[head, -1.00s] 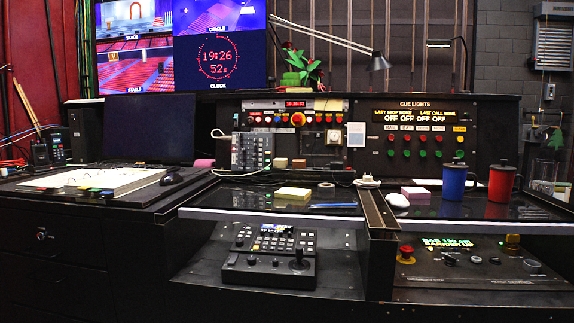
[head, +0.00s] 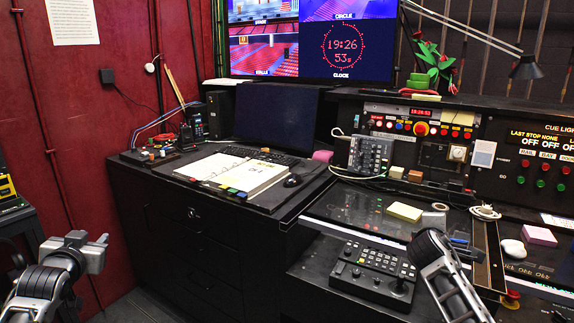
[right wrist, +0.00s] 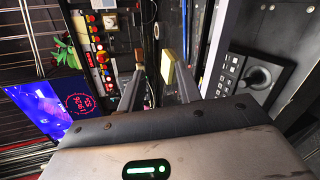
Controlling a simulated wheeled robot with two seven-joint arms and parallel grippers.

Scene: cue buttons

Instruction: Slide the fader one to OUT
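A small grey mixer-like box (head: 370,155) with rows of small controls stands at the back of the desk, left of the cue panels. Single faders and their markings are too small to tell, so I cannot make out fader one or its OUT end. My left gripper (head: 88,247) is low at the left, in front of the red wall and far from the box; its finger gap is not clear. My right arm reaches in at the lower right of the head view. In the right wrist view my right gripper (right wrist: 160,72) has its fingers apart with nothing held between them.
A black control panel with a joystick (head: 372,272) sits in the front bay. An open binder (head: 235,173) and a mouse (head: 292,181) lie on the left desk.

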